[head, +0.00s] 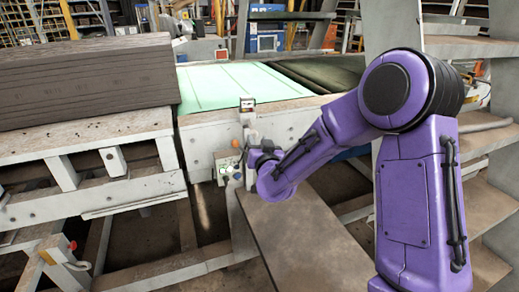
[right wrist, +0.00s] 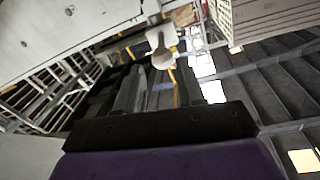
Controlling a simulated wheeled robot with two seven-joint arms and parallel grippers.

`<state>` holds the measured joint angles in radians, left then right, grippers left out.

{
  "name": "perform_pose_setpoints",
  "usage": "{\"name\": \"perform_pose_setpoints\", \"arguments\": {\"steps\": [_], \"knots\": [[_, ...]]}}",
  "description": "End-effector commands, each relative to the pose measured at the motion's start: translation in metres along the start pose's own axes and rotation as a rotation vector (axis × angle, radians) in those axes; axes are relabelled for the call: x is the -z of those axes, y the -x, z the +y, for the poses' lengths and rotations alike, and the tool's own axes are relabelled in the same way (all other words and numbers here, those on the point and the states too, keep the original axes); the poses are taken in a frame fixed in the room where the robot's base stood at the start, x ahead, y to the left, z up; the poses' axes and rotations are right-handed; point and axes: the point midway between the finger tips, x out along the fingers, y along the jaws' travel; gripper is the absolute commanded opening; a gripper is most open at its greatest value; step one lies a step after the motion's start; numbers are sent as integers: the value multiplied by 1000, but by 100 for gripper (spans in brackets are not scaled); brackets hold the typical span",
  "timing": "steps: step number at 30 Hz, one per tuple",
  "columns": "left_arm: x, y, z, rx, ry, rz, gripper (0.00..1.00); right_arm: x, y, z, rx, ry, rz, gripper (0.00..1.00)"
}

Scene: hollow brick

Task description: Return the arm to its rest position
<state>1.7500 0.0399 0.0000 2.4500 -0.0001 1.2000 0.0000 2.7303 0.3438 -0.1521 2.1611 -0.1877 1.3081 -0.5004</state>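My purple right arm (head: 415,180) rises from the lower right, bends at a high elbow and reaches down and left to the middle of the head view. I cannot tell whether the two touch. The fingers are too small and partly hidden to show whether they are open or shut. My left arm and gripper are not in view.
A white machine frame (head: 205,135) with a pale green top (head: 235,86) stands ahead. A stack of dark boards (head: 85,82) lies at left. A brown plank (head: 305,240) lies below the right forearm. Shelving (head: 490,215) stands close behind the right arm.

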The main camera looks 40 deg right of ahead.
Motion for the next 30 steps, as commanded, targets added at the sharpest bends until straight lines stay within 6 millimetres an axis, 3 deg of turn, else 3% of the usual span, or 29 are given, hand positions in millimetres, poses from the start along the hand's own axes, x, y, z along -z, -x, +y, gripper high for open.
{"name": "perform_pose_setpoints", "arguments": {"steps": [6, 22, 30], "knots": [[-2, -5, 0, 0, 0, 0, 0, 0, 22, 0, -1, 0, 0, 38], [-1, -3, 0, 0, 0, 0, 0, 2, 22, 0, 0, 0, 0, 38], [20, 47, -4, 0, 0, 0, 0, 56, 22, -11, 0, 0, 0, 38]]}}
